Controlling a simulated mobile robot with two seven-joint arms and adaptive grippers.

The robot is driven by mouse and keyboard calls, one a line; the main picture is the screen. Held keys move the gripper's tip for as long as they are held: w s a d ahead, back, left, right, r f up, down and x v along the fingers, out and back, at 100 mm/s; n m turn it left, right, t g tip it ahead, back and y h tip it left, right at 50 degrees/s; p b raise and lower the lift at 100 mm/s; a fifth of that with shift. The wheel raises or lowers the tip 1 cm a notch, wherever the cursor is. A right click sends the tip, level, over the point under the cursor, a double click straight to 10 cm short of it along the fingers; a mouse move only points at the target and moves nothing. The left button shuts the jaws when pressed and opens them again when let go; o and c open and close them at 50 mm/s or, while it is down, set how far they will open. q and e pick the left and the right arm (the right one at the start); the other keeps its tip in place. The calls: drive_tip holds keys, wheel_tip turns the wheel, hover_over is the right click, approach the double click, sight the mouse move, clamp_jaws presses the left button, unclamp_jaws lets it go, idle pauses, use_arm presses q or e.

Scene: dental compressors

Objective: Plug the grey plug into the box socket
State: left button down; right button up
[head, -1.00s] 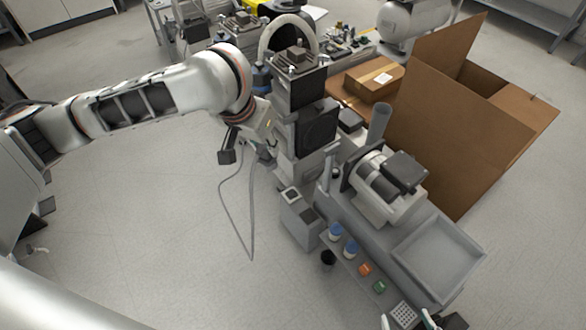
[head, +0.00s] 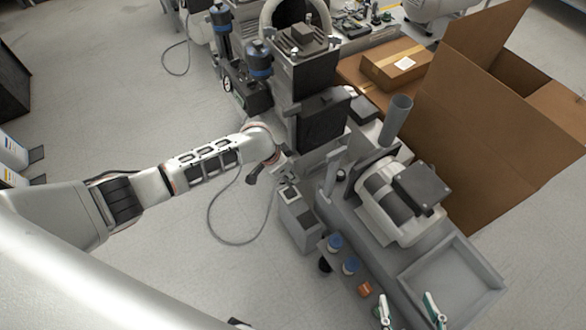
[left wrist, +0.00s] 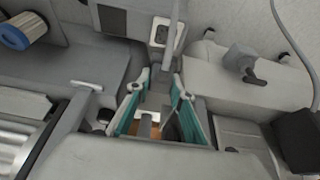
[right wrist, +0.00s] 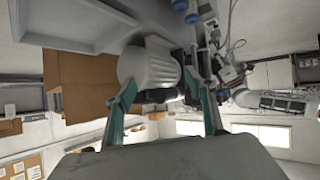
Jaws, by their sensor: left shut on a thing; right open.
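My left gripper (head: 283,173) is just above and behind the small grey box (head: 298,222) in the head view; its fingertips are hard to make out there. In the left wrist view the teal fingers (left wrist: 157,100) are shut on a small grey piece, the grey plug (left wrist: 154,103), partly hidden between them. The box's pale-framed socket (left wrist: 163,32) shows beyond the fingertips, apart from the plug. A grey cable (head: 209,218) loops over the floor beside the box. My right gripper (head: 410,308) is open and empty at the bottom of the head view.
A grey machine bench with a motor (head: 396,200) and an empty tray (head: 452,284) stands right of the box. Blue-capped jars (head: 351,265) and an orange block (head: 365,289) sit along its front. A large open carton (head: 480,130) stands behind.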

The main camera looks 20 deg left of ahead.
sight(287, 179)
use_arm(q)
drive_tip(key=shift+s+f+b, duration=0.15)
drive_tip(key=shift+f+b, duration=0.2)
drive_tip(key=shift+f, duration=0.5)
wheel_tip(287, 179, down, 3)
drive_tip(key=shift+s+r+b, duration=0.1)
drive_tip(key=shift+r+b, duration=0.1)
drive_tip(key=shift+b, duration=0.65)
wheel_tip(287, 179, down, 2)
drive_tip(key=shift+f+b, duration=0.1)
drive_tip(key=shift+b, duration=0.65)
drive_tip(key=shift+f, duration=0.15)
drive_tip(key=shift+w+f, duration=0.2)
drive_tip(key=shift+f, duration=0.15)
use_arm(e)
drive_tip(key=shift+m+t+y, duration=0.5)
drive_tip(key=shift+m, duration=0.1)
drive_tip(key=a+r, duration=0.1)
drive_tip(key=w+a, duration=0.1)
drive_tip(key=a+r, duration=0.1)
drive_tip(key=shift+w+a+r, duration=0.25)
drive_tip(key=shift+w+r, duration=0.05)
drive_tip(key=shift+s+f, duration=0.2)
drive_tip(key=shift+f, duration=0.1)
use_arm(q)
drive_tip(key=shift+a+f, duration=0.1)
use_arm(e)
drive_tip(key=shift+r, duration=0.2)
drive_tip(key=shift+w+d+r, duration=0.1)
drive_tip(key=shift+r, duration=0.05)
